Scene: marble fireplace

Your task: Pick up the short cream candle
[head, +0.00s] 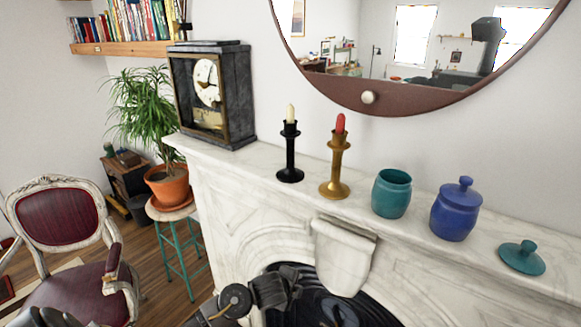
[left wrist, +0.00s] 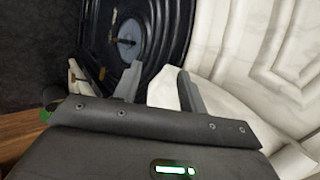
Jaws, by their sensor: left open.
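The short cream candle (head: 291,113) stands upright in a black candlestick (head: 290,160) on the white marble mantel. A red candle (head: 340,124) stands in a brass candlestick (head: 335,175) just to its right. My left gripper (head: 290,283) is low in front of the fireplace, well below the mantel and the candle. In the left wrist view its two fingers (left wrist: 159,72) are apart with nothing between them, facing the fireplace front. The candles are not in the left wrist view. My right gripper is not in view.
A dark clock (head: 212,95) stands left of the candlesticks. A teal jar (head: 391,193), a blue lidded jar (head: 456,209) and a teal lid (head: 522,257) are to the right. A round mirror (head: 420,98) hangs above. A plant (head: 142,115) and a chair (head: 70,250) are at left.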

